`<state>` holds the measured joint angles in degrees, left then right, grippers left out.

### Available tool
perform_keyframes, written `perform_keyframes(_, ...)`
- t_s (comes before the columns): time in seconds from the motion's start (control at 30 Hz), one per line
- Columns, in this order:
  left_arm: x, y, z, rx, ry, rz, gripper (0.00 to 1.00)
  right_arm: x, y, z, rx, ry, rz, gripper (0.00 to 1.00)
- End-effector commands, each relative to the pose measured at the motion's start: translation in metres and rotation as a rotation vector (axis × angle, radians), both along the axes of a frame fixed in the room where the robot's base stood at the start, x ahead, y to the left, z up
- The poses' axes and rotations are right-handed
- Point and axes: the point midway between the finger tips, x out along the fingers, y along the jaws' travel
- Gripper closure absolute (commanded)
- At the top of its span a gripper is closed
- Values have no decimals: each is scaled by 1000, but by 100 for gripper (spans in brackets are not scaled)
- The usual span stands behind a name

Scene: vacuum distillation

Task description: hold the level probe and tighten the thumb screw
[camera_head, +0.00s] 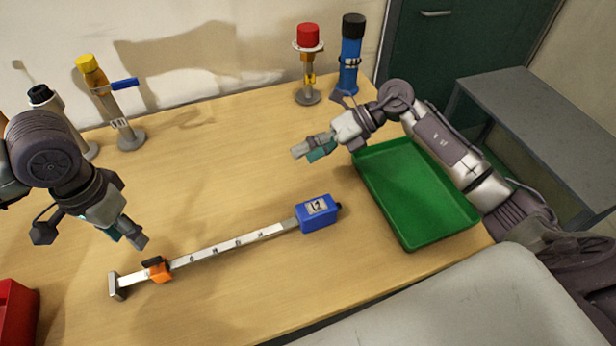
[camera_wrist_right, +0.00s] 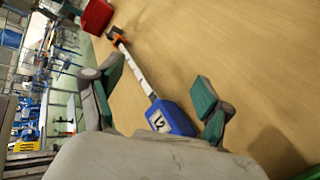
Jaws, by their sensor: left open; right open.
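The level probe lies on the table: a long pale bar (camera_head: 228,242) with a blue head (camera_head: 317,213) bearing a white label, and a metal foot at its left end. An orange slider (camera_head: 160,273) with a dark knob (camera_head: 153,262), perhaps the thumb screw, sits around the bar near that foot. My left gripper (camera_head: 129,235) is open and empty, above and slightly left of the slider. My right gripper (camera_head: 312,150) is open and empty, above the table behind the blue head. In the right wrist view, the blue head (camera_wrist_right: 170,118) shows between the spread fingers (camera_wrist_right: 160,100).
A green tray (camera_head: 447,228) lies right of the probe under my right arm. Yellow-topped (camera_head: 100,85), red-topped (camera_head: 307,60) and blue (camera_head: 349,62) upright devices stand at the back. A red bin (camera_head: 15,315) is at front left.

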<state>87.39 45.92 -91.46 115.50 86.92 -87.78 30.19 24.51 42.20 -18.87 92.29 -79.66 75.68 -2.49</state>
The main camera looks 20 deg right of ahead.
Motion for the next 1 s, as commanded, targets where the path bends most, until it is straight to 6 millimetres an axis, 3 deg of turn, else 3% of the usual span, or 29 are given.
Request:
perform_keyframes(0.03,0,0,0,0,0,0,58,-15,26,7,-120,-91,180,21)
perform_keyframes(0.13,0,0,0,0,0,0,58,-46,50,5,-381,-245,517,21)
perform_keyframes(0.3,0,0,0,0,0,0,58,-71,47,8,-746,-421,920,21)
perform_keyframes(0.4,0,0,0,0,0,0,58,-75,40,13,-885,-471,1053,21)
perform_keyframes(0.53,0,0,0,0,0,0,58,-77,34,16,-974,-496,1134,21)
perform_keyframes(0.67,0,0,0,0,0,0,58,-78,32,6,-990,-496,1151,21)
perform_keyframes(1.0,0,0,0,0,0,0,58,-79,32,-58,-985,-491,1146,21)
